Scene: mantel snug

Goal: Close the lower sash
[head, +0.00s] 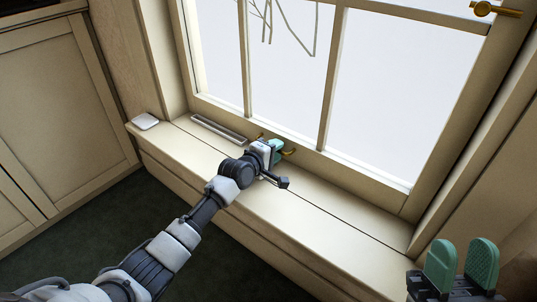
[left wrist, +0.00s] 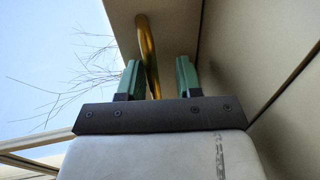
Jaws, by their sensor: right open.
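The lower sash (head: 240,127) is a cream window frame with upright bars, above the sill; I cannot tell how far it stands from the sill. A brass pull (head: 290,152) sits on its bottom rail, partly hidden by my left gripper (head: 274,150). In the left wrist view the brass pull (left wrist: 148,48) passes between the green fingers of my left gripper (left wrist: 159,76). The fingers are apart, with a clear gap on the pull's right side. My right gripper (head: 462,250) is open and empty at the lower right.
The cream sill ledge (head: 330,207) runs below the window. A slotted grille (head: 218,128) and a small white block (head: 145,121) are on its left part. Cream cabinet panels (head: 60,110) stand at left. A brass fitting (head: 497,10) is at upper right. Dark floor (head: 110,215) is clear.

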